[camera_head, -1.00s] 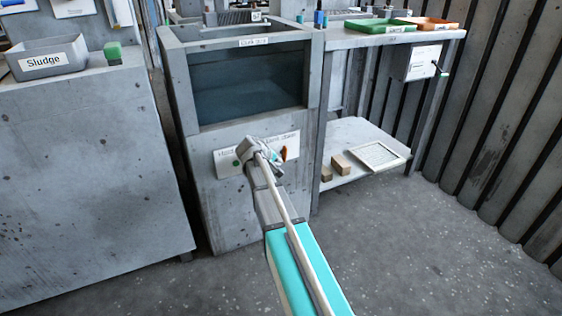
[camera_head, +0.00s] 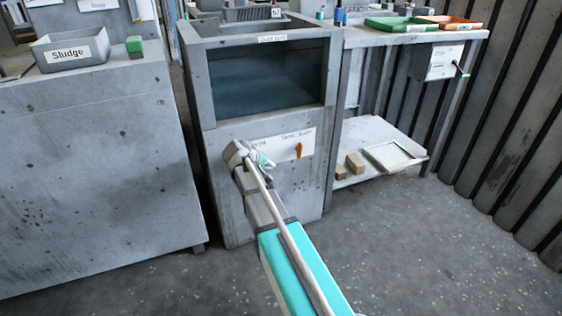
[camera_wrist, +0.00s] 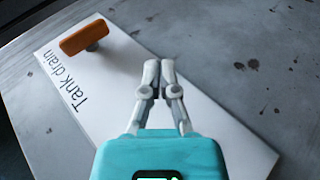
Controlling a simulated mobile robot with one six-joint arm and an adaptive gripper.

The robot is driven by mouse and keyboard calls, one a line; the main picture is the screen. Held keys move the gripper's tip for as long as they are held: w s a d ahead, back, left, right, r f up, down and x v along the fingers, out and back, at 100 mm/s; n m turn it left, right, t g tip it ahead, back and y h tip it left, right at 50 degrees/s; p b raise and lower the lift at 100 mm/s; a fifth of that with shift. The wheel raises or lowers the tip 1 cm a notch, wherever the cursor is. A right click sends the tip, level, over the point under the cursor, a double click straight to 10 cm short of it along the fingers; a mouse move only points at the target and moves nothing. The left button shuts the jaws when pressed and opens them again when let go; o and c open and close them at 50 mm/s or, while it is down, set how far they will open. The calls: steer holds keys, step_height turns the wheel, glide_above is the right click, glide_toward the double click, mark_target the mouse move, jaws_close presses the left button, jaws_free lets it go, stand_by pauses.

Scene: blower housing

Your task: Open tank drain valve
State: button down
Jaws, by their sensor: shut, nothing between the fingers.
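The orange tank drain handle (camera_head: 299,151) stands out from a white panel (camera_head: 308,138) on the tank front. In the wrist view the handle (camera_wrist: 84,38) is an orange bar on a short post, set at a slant, beside the printed words "Tank drain" on the panel (camera_wrist: 200,125). My gripper (camera_head: 268,163) is in front of the panel, left of and slightly below the handle. In the wrist view my gripper (camera_wrist: 157,80) is shut and empty, with its tips apart from the handle, which lies up and to the left.
The tank (camera_head: 228,205) has a dark window of liquid (camera_head: 265,82) above the panel. A grey cabinet (camera_head: 90,180) with a Sludge bin (camera_head: 70,50) stands left. A shelf (camera_head: 375,135) with small blocks (camera_head: 355,162) is right. Floor to the right is open.

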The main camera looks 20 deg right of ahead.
steer(key=shift+s+a+r, duration=0.1)
steer(key=shift+s+a, duration=0.2)
steer(key=shift+a, duration=0.65)
steer(key=shift+s+a+r, duration=0.1)
steer(key=shift+s+a, duration=0.15)
steer(key=shift+a, duration=0.65)
steer(key=c, duration=1.3)
jaws_free()
steer(key=shift+c, duration=0.2)
steer(key=shift+o, duration=2)
steer(key=shift+s+p, duration=0.3)
steer(key=shift+o, duration=1.4)
steer(key=s+a+r+g+y+p, duration=0.1)
steer(key=s+y+p, duration=0.1)
steer(key=s, duration=0.3)
steer(key=s+a+m+y+p, duration=0.1)
steer(key=s+a+p, duration=0.1)
steer(key=s, duration=0.3)
steer(key=shift+r+g+y+p, duration=0.4)
steer(key=shift+p, duration=0.4)
steer(key=s+a+r+g+y+p, duration=0.1)
steer(key=s+a+r+y+p, duration=0.2)
steer(key=s, duration=0.9)
steer(key=a+y+p, duration=0.2)
steer(key=a, duration=0.2)
steer(key=shift+r+g, duration=0.2)
steer(key=shift+g, duration=0.2)
